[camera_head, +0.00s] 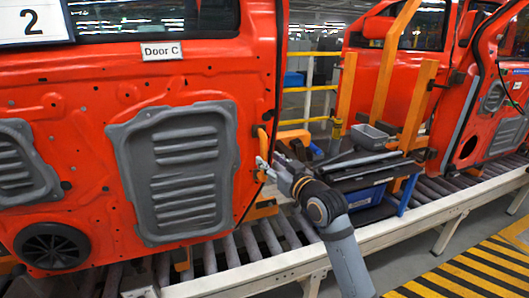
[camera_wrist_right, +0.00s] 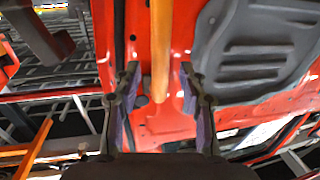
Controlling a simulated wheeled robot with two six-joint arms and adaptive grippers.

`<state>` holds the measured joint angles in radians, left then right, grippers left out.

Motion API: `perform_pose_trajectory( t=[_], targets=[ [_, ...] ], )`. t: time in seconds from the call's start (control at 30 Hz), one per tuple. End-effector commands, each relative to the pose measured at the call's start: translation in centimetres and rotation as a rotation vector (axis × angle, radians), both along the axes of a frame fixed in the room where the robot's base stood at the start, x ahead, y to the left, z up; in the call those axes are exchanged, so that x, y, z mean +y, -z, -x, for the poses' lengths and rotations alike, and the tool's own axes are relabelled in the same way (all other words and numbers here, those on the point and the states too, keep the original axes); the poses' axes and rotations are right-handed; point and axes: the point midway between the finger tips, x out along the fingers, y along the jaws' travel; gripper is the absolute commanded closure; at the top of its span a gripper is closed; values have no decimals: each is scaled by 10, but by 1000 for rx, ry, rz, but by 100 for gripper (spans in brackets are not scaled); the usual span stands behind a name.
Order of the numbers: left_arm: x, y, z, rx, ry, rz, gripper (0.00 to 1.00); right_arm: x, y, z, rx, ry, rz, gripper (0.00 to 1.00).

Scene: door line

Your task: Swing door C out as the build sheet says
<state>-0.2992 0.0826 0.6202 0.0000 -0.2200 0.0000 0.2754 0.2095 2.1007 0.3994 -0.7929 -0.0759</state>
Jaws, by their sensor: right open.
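Red door C (camera_head: 95,185) fills the left of the head view, with a "Door C" label (camera_head: 162,51) near its top. An orange handle bar (camera_head: 263,141) stands upright at its right edge. My right gripper (camera_head: 263,168) is at the lower part of this bar. In the right wrist view the bar (camera_wrist_right: 160,45) runs between the two open fingers of the gripper (camera_wrist_right: 159,82), with gaps on both sides. Door C's red panel (camera_wrist_right: 175,125) is behind it. My left gripper is not in view.
A sign with "2" (camera_head: 33,20) is at the upper left. A roller conveyor (camera_head: 245,247) runs below the door. Orange posts (camera_head: 417,105), a tray of dark parts (camera_head: 365,160) and another red body (camera_head: 480,90) stand to the right. Striped floor (camera_head: 465,275) is clear.

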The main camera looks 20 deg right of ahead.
Motion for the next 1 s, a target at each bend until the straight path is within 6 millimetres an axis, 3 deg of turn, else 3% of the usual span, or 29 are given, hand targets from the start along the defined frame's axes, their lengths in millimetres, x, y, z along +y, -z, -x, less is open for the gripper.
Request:
perform_pose_trajectory(
  t=[0.2, 0.57, 0.87, 1.0],
  targets=[
    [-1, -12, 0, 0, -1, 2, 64, 8, -1, -31, 1, 0, 0, 58],
    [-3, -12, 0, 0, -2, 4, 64, 9, 0, -37, 0, 0, 2, 59],
    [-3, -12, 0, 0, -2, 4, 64, 9, 0, -37, 0, 0, 1, 100],
    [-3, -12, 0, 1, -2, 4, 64, 9, 0, -37, 0, 0, 1, 100]
  ],
)
